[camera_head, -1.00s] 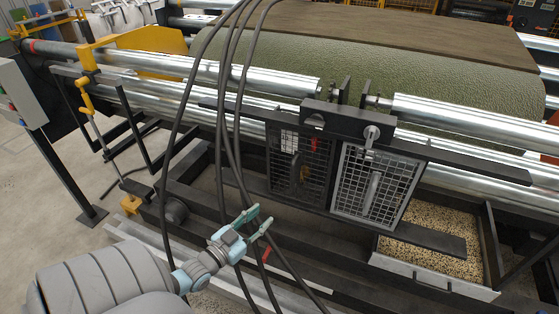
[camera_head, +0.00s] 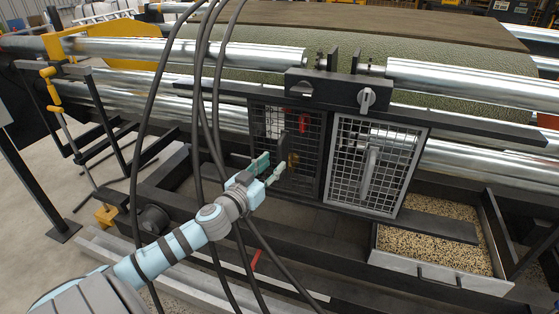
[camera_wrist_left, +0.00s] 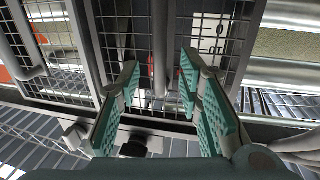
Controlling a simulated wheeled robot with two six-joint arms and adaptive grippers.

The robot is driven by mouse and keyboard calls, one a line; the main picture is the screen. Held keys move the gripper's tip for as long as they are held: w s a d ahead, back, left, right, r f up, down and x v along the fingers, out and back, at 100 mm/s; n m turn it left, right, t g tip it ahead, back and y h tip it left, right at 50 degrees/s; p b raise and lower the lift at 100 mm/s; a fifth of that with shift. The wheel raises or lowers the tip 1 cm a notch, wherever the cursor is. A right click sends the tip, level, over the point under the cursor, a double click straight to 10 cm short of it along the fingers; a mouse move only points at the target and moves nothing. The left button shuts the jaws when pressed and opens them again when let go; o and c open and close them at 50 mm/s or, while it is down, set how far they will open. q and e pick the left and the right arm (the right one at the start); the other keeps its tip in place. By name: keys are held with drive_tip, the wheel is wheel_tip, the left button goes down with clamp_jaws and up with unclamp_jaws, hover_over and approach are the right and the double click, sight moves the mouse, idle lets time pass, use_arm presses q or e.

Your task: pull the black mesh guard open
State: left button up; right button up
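The black mesh guard (camera_head: 307,150) hangs shut beside a silver-framed mesh guard (camera_head: 372,165). It has a dark upright handle (camera_head: 283,147) on its front. My left gripper (camera_head: 270,166) is close in front of its lower left part, fingers pointing at the guard. In the left wrist view the black guard's mesh (camera_wrist_left: 120,40) fills the top middle. Its upright handle (camera_wrist_left: 160,45) stands between the two spread green-padded fingers of my left gripper (camera_wrist_left: 160,75). The fingers look apart from the handle, with a gap on each side. My right gripper is not in view.
Black cables (camera_head: 200,110) hang in front of the machine and cross near my left arm. Steel rollers (camera_head: 180,53) run above and behind the guards. A tray of grain-like bits (camera_head: 435,250) lies at lower right.

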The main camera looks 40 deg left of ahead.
sight(278, 159)
use_arm(q)
drive_tip(key=w, duration=0.1)
drive_tip(key=w+p, duration=0.1)
drive_tip(key=w, duration=0.2)
drive_tip(key=shift+w+a+r+p, duration=0.15)
drive_tip(key=shift+a+r+p, duration=0.05)
drive_tip(key=shift+a+p, duration=0.1)
drive_tip(key=shift+w, duration=0.2)
drive_tip(key=shift+f, duration=0.1)
drive_tip(key=shift+c, duration=0.4)
drive_tip(key=c, duration=0.6)
clamp_jaws()
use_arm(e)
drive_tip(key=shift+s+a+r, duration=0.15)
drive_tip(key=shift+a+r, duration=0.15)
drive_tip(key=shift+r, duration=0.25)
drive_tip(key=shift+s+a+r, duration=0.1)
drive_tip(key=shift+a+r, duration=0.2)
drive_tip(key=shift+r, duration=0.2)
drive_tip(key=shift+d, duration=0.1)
